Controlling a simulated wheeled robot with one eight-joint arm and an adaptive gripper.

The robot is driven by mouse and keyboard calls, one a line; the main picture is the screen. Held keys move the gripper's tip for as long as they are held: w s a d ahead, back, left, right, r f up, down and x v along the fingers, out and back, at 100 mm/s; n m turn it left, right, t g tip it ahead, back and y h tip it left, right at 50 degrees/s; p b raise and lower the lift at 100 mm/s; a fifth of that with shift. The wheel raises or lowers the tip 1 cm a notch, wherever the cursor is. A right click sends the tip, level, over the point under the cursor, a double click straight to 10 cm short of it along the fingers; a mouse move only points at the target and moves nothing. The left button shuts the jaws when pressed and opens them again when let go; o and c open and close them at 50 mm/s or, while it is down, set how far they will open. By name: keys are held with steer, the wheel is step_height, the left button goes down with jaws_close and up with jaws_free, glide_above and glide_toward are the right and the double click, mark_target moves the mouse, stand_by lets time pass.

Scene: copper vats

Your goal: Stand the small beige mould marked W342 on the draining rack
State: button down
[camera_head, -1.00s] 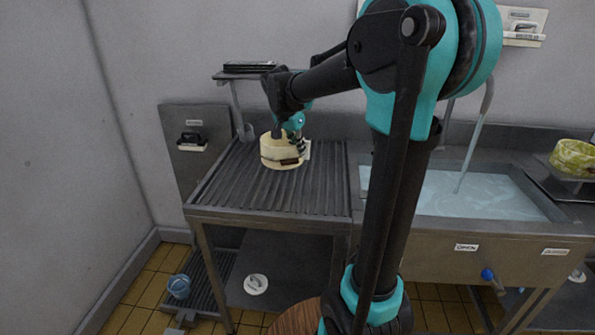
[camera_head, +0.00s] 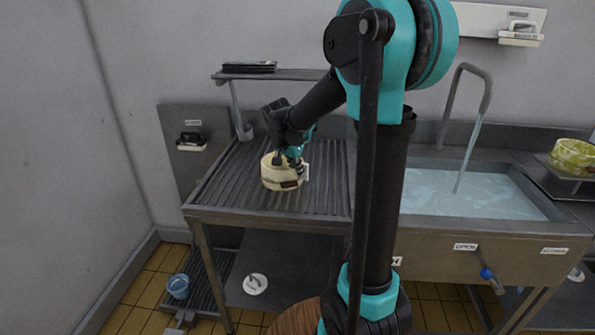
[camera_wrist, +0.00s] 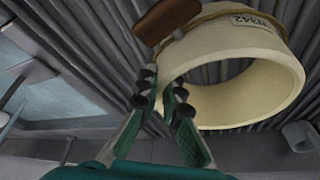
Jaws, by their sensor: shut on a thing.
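The small beige mould (camera_head: 281,177) is a round, hollow ring at the middle of the ribbed draining rack (camera_head: 235,185). In the wrist view the mould (camera_wrist: 285,65) has a label whose legible part reads 342, and a brown piece is at its side.
A sink of water (camera_head: 465,193) with a running tap adjoins the rack on the right. A shelf with dark trays (camera_head: 249,66) overhangs the rack's back. A yellow-green bowl (camera_head: 573,157) stands far right. The rack's front and left are bare.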

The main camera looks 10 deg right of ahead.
steer(key=c, duration=1.7)
jaws_free()
steer(key=shift+f, duration=0.1)
steer(key=v, duration=1.2)
steer(key=shift+s, duration=0.1)
